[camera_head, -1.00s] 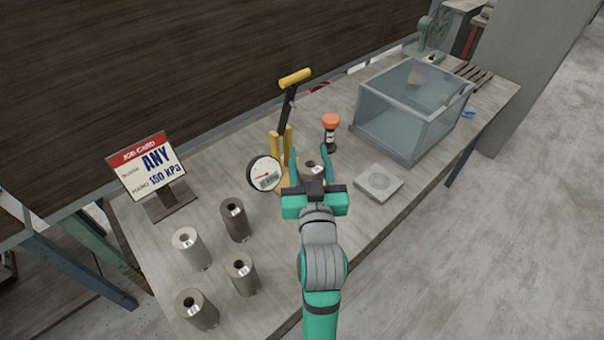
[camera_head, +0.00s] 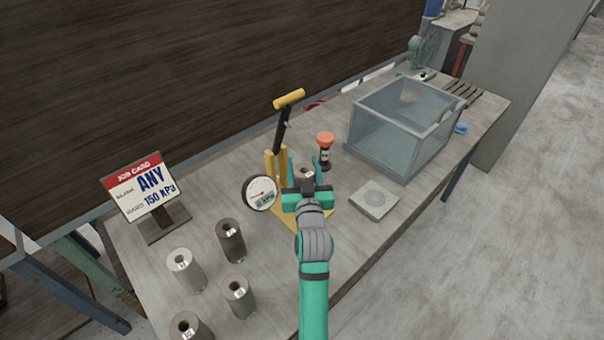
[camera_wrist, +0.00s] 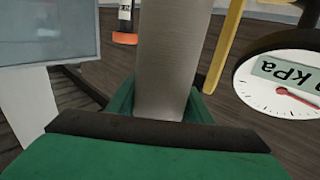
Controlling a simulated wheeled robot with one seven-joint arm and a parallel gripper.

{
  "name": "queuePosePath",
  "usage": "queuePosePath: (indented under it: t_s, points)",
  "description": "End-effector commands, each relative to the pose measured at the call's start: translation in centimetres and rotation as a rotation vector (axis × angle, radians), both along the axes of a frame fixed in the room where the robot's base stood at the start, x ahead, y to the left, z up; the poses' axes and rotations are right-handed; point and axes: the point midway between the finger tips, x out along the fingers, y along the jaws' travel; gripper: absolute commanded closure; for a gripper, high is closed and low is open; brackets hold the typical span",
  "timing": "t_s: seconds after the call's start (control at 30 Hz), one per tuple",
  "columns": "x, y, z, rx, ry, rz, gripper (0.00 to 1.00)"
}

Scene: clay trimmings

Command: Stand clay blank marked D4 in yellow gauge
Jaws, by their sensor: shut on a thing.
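My gripper (camera_head: 306,180) is shut on a grey-brown cylindrical clay blank (camera_head: 304,173), which stands upright between its fingers. The blank also fills the middle of the wrist view (camera_wrist: 172,60). No mark can be read on it. The yellow gauge (camera_head: 269,162) has an upright frame, a dark lever with a yellow handle and a round white dial (camera_head: 260,193). The held blank is at the gauge's right side, over or on its yellow base (camera_head: 325,213). My gripper hides the contact, so I cannot tell whether the blank rests there. The dial also shows in the wrist view (camera_wrist: 283,86).
Several other blanks (camera_head: 231,241) stand at the near left. A job card (camera_head: 140,187) reads ANY, 150 kPa. An orange-topped bottle (camera_head: 325,150) stands just behind my gripper. A glass box (camera_head: 402,130) and a square pale plate (camera_head: 374,200) are to the right.

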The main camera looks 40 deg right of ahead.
Motion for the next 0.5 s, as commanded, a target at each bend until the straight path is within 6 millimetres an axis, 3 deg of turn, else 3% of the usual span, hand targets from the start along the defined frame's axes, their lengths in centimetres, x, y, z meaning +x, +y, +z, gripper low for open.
queuePosePath:
  t_s: [0.3,0.5]
  points:
    - [0.4,0.0,-3.2,0.001,-0.002,0.003,1.00]
    - [0.4,0.0,-3.3,-0.001,-0.003,0.004,1.00]
